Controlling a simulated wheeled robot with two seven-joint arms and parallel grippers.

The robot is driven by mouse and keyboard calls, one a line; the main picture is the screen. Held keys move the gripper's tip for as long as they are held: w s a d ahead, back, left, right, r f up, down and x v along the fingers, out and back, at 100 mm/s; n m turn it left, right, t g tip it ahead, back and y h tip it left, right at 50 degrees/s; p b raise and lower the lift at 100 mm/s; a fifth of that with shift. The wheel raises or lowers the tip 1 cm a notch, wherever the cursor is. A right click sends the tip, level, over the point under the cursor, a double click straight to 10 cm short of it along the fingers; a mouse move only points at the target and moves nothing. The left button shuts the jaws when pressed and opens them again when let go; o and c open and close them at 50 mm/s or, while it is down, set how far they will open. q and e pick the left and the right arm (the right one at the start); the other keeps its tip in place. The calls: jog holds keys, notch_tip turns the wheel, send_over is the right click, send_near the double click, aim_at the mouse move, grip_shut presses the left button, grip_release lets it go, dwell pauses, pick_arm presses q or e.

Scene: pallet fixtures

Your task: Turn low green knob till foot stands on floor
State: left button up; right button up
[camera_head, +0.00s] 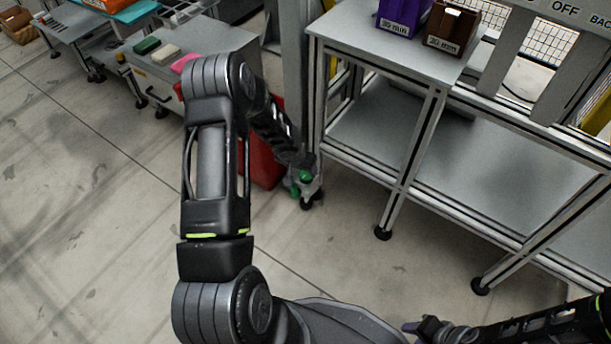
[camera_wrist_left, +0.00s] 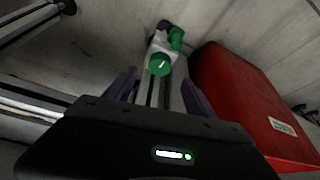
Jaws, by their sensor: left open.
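A green knob (camera_wrist_left: 159,65) with a white mark faces the camera in the left wrist view, on a grey bracket at the post's lower end. A second green part (camera_wrist_left: 176,36) sits beyond it. Green also shows below my left gripper in the head view (camera_head: 305,176). The dark foot (camera_head: 306,203) is at the bottom; whether it touches the floor is unclear. My left gripper (camera_wrist_left: 158,80) is open, its purple fingers either side of the post, short of the marked knob. My right gripper (camera_head: 424,327) is at the lower right; its jaw opening is unclear.
A red bin (camera_wrist_left: 250,100) stands close beside the post. A grey table frame (camera_head: 408,150) with black feet stands right of it, carrying purple (camera_head: 402,16) and brown (camera_head: 451,27) bins. A low workbench (camera_head: 155,70) is at upper left. The floor at left is clear.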

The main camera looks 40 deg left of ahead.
aim_at(306, 175)
pick_arm(q)
jog(key=x, duration=0.7)
jog(key=shift+w+f, duration=0.15)
jog(key=shift+f, duration=0.2)
jog(key=shift+c, duration=0.3)
